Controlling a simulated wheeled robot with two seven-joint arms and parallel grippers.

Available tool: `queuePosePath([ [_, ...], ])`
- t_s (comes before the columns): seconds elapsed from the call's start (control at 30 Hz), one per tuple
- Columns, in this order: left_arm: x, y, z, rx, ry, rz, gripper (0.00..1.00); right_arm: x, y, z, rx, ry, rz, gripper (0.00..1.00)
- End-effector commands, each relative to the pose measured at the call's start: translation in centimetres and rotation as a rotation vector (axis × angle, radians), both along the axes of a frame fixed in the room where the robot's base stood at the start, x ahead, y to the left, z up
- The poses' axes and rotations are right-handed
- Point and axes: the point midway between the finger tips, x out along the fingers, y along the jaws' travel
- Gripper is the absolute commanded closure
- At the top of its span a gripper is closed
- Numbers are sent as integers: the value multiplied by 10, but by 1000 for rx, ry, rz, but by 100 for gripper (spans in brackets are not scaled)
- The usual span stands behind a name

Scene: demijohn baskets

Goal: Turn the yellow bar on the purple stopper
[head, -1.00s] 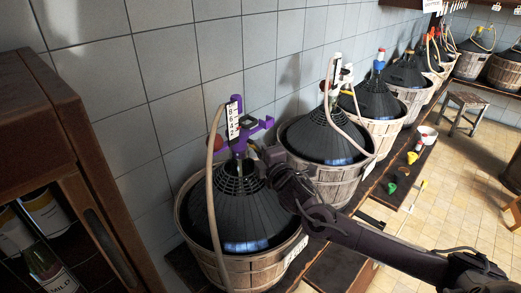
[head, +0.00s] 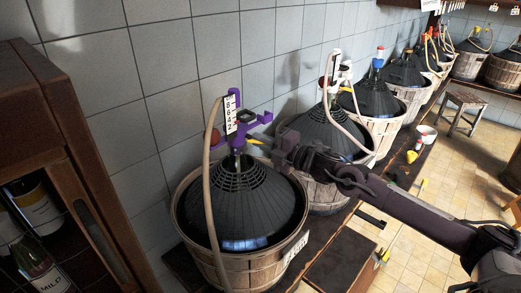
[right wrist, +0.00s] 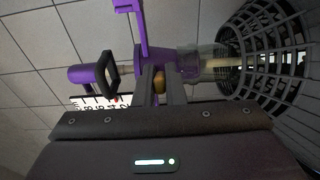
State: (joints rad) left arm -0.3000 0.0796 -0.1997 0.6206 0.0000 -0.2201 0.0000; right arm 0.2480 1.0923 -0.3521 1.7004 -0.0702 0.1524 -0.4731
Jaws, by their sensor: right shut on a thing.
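The purple stopper (head: 237,125) stands in the neck of the nearest demijohn (head: 238,196), with a white numbered scale (head: 231,114) beside it. The yellow bar (head: 254,141) sticks out to the right from the stopper's lower part. My right gripper (head: 270,144) reaches it from the right. In the right wrist view the purple stopper (right wrist: 150,60) lies sideways, and the two fingers (right wrist: 160,72) are closed on the yellow bar (right wrist: 160,84), which shows as a short stub between them. My left gripper is in neither view.
More basketed demijohns (head: 322,140) stand in a row along the tiled wall. A brown cabinet (head: 60,130) with bottles fills the left. A stool (head: 465,105) stands on the open floor at right.

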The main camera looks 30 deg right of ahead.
Motion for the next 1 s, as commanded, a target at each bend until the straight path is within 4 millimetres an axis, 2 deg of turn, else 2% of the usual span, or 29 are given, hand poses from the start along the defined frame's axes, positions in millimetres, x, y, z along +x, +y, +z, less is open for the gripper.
queuePosePath([
  [0.03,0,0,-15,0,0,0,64,3,-4,-6,-3,-4,42,100],
  [0.3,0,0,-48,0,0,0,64,10,-7,-3,2,-5,270,100],
  [0.6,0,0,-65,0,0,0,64,15,-8,-1,2,-4,444,100],
  [1.0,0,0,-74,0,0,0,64,18,-9,1,0,-3,566,100],
])
